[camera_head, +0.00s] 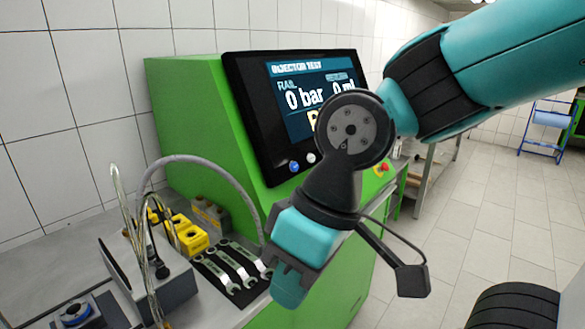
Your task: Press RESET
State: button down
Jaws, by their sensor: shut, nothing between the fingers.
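The green test bench (190,110) carries a dark tilted display (250,100) showing an injector test screen with "0 bar" and "0 ml". Below the screen, on the display's lower frame, sit a blue button (294,166) and a white button (311,158). No RESET label is readable on either one. A red button on yellow (383,168) shows farther right on the bench. My gripper (288,290) is shut and empty, pointing down in front of the bench, below the buttons and apart from them. My arm's wrist hides the lower right part of the screen and frame.
Several wrenches (228,268) lie on a dark mat left of my gripper. Yellow blocks (188,235), a grey box with clear tubes (150,275) and a grey hose (215,168) stand behind and left of them. Open tiled floor (480,230) lies to the right.

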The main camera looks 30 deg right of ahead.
aim_at(294, 167)
jog(key=w+d+m+t+y+b, duration=0.1)
jog(key=w+d+m+t, duration=0.15)
jog(key=w+m, duration=0.5)
jog(key=w+d+m+t+y, duration=0.1)
jog(key=w+m+t, duration=0.3)
jog(key=w+m, duration=0.35)
jog(key=w+d+m+t+y+b, duration=0.1)
jog(key=w+d+m+t, duration=0.15)
jog(key=w+m, duration=0.45)
jog(key=w+d+f+m+t+h, duration=0.1)
jog(key=w+d+m+t+h, duration=0.3)
jog(key=d+m, duration=0.6)
jog(key=w+d+f+m+t+h+b, duration=0.1)
jog(key=w+d+m+t+h, duration=0.3)
jog(key=d+m, duration=0.7)
jog(key=shift+d+m+t+h, duration=0.3)
jog(key=shift+d+h, duration=0.45)
jog(key=shift+h, duration=0.35)
jog(key=shift+w+f, duration=0.1)
jog(key=shift+w, duration=0.1)
jog(key=w+a+f+p, duration=0.2)
jog(key=w+f+p, duration=0.1)
jog(key=w+p, duration=0.3)
jog(key=shift+w+a+f, duration=0.35)
jog(key=shift+w+a, duration=0.05)
jog(key=shift+w, duration=0.25)
